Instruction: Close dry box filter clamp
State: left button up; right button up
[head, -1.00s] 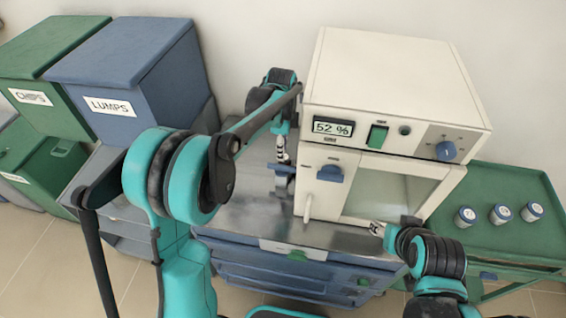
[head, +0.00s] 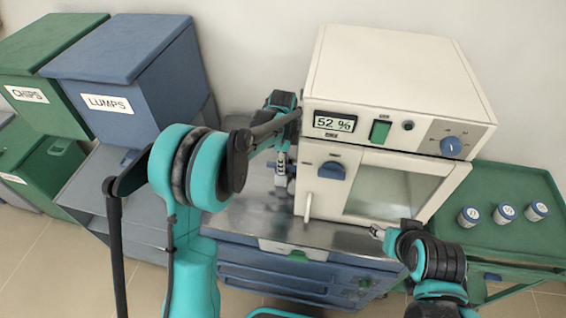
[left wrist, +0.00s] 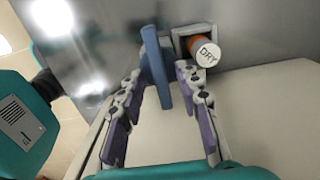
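The dry box (head: 395,75) is a white cabinet with a "52 %" display, standing on a metal bench top. In the left wrist view a filter with an orange body and a white cap marked "DRY" (left wrist: 207,54) sits in a grey square holder. Beside it is the blue clamp (left wrist: 154,70), a flat upright plate. My left gripper (left wrist: 160,78) is open, one finger on each side of the clamp; contact is unclear. In the head view my left gripper (head: 281,172) is at the box's left side, mostly hiding the clamp. My right gripper (head: 377,232) is in front of the box door, its fingers too small to read.
The box front has a windowed door with a blue latch (head: 332,171), a green switch (head: 380,132) and a blue knob (head: 451,147). A green cart (head: 500,185) with several small jars stands right. A blue "LUMPS" bin (head: 130,65) and a green "CHIPS" bin (head: 60,50) stand left.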

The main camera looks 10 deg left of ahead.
pick_arm(q)
grip_shut()
jog(key=shift+n, duration=0.3)
jog(key=n, duration=0.4)
jog(key=shift+p, duration=0.3)
jog(key=n, duration=0.5)
jog(key=shift+w, duration=0.15)
jog(key=n, duration=0.4)
jog(key=shift+a+p, duration=0.15)
jog(key=shift+p, duration=0.15)
jog(key=shift+n, duration=2.1)
